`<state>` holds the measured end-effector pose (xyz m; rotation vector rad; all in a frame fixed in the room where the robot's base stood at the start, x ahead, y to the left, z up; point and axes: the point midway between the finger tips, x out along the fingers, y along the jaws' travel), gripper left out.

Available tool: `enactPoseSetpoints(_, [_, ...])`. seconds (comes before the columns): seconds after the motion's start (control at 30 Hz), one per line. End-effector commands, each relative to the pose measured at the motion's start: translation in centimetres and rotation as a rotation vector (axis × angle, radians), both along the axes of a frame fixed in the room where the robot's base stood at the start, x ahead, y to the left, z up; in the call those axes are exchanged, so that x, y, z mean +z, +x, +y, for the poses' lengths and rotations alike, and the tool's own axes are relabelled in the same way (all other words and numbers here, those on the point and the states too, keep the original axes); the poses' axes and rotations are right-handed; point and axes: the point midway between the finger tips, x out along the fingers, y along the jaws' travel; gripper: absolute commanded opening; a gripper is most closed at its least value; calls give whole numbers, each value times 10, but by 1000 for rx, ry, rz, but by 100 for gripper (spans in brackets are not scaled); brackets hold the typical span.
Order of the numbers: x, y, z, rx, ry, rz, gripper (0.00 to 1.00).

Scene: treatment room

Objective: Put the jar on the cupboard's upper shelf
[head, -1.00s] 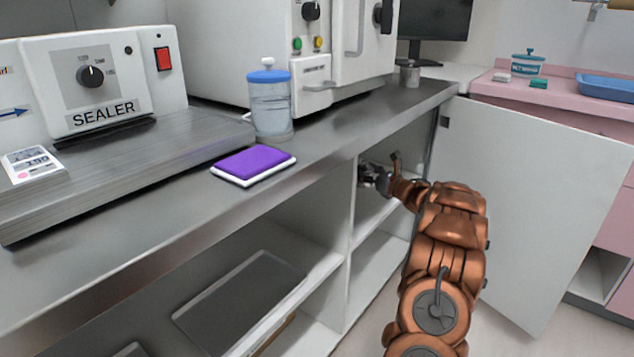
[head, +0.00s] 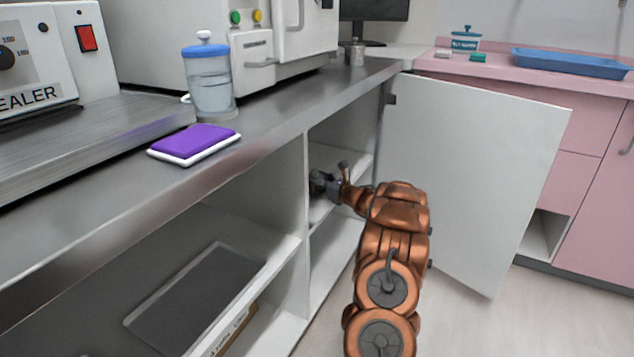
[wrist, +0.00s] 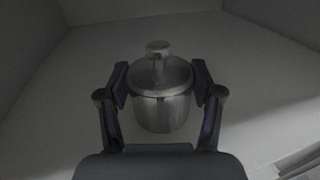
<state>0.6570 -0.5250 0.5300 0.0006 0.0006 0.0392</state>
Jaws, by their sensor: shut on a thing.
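The jar (wrist: 162,108) is a small shiny metal pot with a knobbed lid, upright in the wrist view. My gripper (wrist: 160,88) is shut on it, one finger on each side. In the head view my gripper (head: 324,184) reaches inside the open cupboard, over the upper shelf (head: 360,164) of the right compartment. The jar is hardly made out there. A pale surface lies under and behind the jar in the wrist view; I cannot tell whether the jar touches it.
The cupboard door (head: 480,170) stands open to the right of my arm. An upright divider (head: 306,190) is close left of the gripper.

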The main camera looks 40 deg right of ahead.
Motion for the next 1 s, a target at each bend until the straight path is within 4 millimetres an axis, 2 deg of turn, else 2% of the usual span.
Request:
enactPoseSetpoints(0.33, [-2,-1,-1,-2,-2,-2,24])
enactPoseSetpoints(0.37, [-1,-1,-1,-2,-2,-1,68])
enactPoseSetpoints(0.57, [0,-1,-1,-2,-1,-1,89])
enactPoseSetpoints(1.0, [3,-1,-1,-2,-1,-1,90])
